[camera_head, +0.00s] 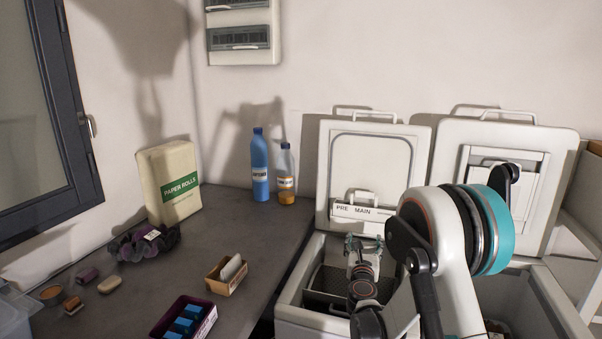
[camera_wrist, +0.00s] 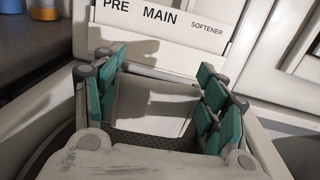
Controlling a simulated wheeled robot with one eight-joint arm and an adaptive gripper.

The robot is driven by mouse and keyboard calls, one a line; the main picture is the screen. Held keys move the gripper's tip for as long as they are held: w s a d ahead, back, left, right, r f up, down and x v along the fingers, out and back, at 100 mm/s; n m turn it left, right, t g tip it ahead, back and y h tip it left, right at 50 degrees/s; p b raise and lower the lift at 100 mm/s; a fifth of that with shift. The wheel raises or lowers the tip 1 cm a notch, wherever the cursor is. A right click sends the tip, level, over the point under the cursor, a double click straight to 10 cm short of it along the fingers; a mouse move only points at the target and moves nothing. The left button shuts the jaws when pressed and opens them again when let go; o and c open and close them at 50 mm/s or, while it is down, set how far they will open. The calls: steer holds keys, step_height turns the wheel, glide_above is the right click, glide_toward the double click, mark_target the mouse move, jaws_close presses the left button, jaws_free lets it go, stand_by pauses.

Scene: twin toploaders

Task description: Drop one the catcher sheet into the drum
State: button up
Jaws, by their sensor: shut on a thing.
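My gripper (camera_head: 364,246) is over the open top of the left toploader (camera_head: 290,303). In the wrist view my gripper (camera_wrist: 160,82) is shut on a pale flat catcher sheet (camera_wrist: 152,104), held between the teal-padded fingers. The perforated dark drum (camera_head: 330,278) lies below; a strip of it (camera_wrist: 150,140) shows under the sheet in the wrist view. The sheet appears above the drum opening, but its exact height is unclear. A small carton (camera_head: 222,286) with pale sheets (camera_head: 232,266) standing in it is on the counter. In the head view my arm hides part of the opening.
The left toploader's raised lid (camera_head: 372,150) stands behind the opening, with a drawer marked PRE, MAIN, SOFTENER (camera_wrist: 160,35). A second open toploader (camera_head: 545,300) is at right. The counter holds blue (camera_head: 260,170) and orange (camera_head: 287,180) bottles, a paper-rolls pack (camera_head: 170,180) and dark cloth (camera_head: 140,243).

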steer(key=shift+f+b, duration=1.2)
steer(key=shift+f, duration=1.3)
steer(key=o, duration=0.8)
step_height(320, 180, up, 10)
